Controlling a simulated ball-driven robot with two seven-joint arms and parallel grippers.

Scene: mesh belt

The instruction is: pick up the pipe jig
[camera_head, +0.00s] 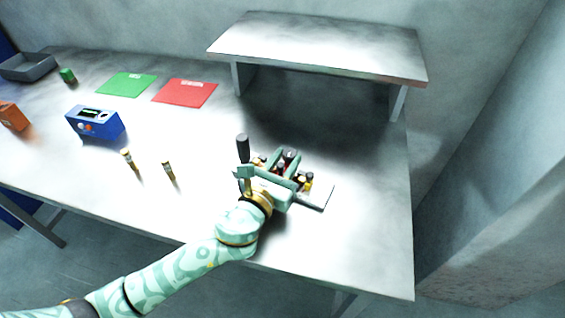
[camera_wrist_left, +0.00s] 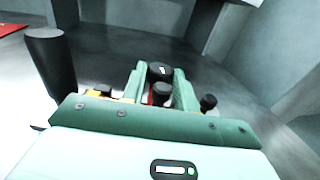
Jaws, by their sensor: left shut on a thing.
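The pipe jig (camera_head: 319,194) appears to be the pale flat plate on the table with several short dark-topped, red and yellow pieces standing on it. My left gripper (camera_head: 281,159) reaches over it and hides much of its near left side. Its two green fingers are shut on a dark-topped part of the jig. In the left wrist view, the fingers (camera_wrist_left: 158,82) stand on either side of that black-topped part (camera_wrist_left: 160,70). I cannot tell whether the jig is clear of the table. My right gripper is not in view.
A dark upright cylinder (camera_head: 243,148) stands close left of my gripper. A raised metal shelf (camera_head: 318,46) is behind. Two small brass-coloured pieces (camera_head: 169,172), a blue device (camera_head: 97,122), green (camera_head: 127,85) and red (camera_head: 185,93) mats lie left. The table's right front is clear.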

